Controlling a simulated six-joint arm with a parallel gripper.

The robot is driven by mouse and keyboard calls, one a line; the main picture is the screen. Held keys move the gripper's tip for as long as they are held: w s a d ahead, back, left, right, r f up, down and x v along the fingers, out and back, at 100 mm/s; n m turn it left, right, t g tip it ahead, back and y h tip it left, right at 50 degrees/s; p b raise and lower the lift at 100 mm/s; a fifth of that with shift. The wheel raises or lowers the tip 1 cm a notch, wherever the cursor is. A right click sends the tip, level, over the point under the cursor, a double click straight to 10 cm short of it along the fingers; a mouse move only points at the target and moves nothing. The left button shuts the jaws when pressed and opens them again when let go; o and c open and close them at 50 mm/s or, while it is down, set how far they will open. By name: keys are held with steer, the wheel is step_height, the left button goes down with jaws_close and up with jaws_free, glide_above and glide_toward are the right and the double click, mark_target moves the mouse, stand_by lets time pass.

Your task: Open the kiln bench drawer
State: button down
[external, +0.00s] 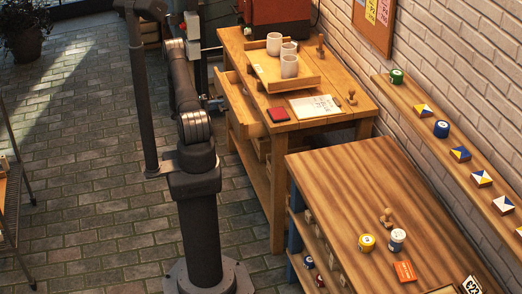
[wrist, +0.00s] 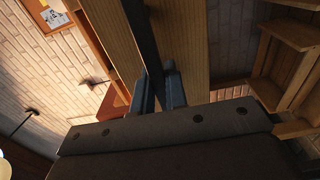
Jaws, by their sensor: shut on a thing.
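The kiln bench (external: 345,117) is the wooden table at the back, with a red kiln on top. Its drawer (external: 239,106) stands partly out on the left side, and a strip of its inside shows. My gripper (external: 216,103) is at the drawer's front, partly hidden by my arm. In the wrist view, my gripper (wrist: 160,88) has its two blue-grey fingers closed on a dark bar handle (wrist: 143,35), which runs along the wooden drawer front (wrist: 192,45).
On the kiln bench are a wooden tray (external: 266,78) with white cups, a red pad (external: 278,114), a paper (external: 315,106) and stamps. A second table (external: 350,180) with paint jars stands in front. A wall shelf (external: 440,135) runs along the right. The paved floor at left is mostly clear.

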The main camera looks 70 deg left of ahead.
steer(key=s, duration=1.4)
steer(key=shift+s, duration=0.35)
steer(key=c, duration=1.4)
jaws_free()
steer(key=shift+c, duration=0.2)
steer(key=s, duration=1.7)
steer(key=shift+s, duration=0.2)
steer(key=w, duration=1.7)
steer(key=shift+w, duration=0.3)
